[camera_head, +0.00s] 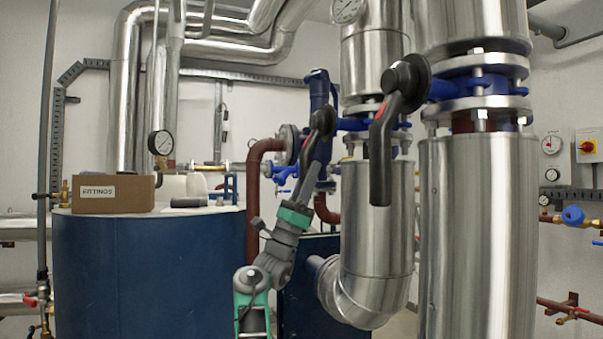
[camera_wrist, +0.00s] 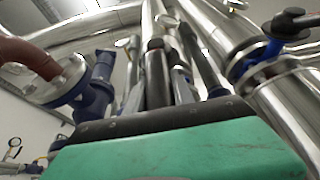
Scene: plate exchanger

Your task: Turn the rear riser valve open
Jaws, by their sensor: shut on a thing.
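The rear riser valve has a blue body (camera_head: 350,125) between silver-clad pipe sections in the head view. Its black lever (camera_head: 322,122) with a red mark hangs down and slightly left from its hub. My gripper (camera_head: 311,165) comes up from below and is shut on this lever, hiding its lower part. In the wrist view the dark lever (camera_wrist: 157,75) stands between my fingers (camera_wrist: 156,92). A nearer riser valve (camera_head: 450,88) has a similar black lever (camera_head: 381,150) hanging down, free of my gripper; its lever shows at the upper right of the wrist view (camera_wrist: 290,22).
A thick silver-clad riser (camera_head: 478,230) stands close on the right, and a silver elbow (camera_head: 355,295) lies right of my arm. A blue tank (camera_head: 150,270) carries a cardboard box (camera_head: 113,194) marked FITTINGS. A red-brown pipe (camera_head: 253,195) runs just left of my gripper.

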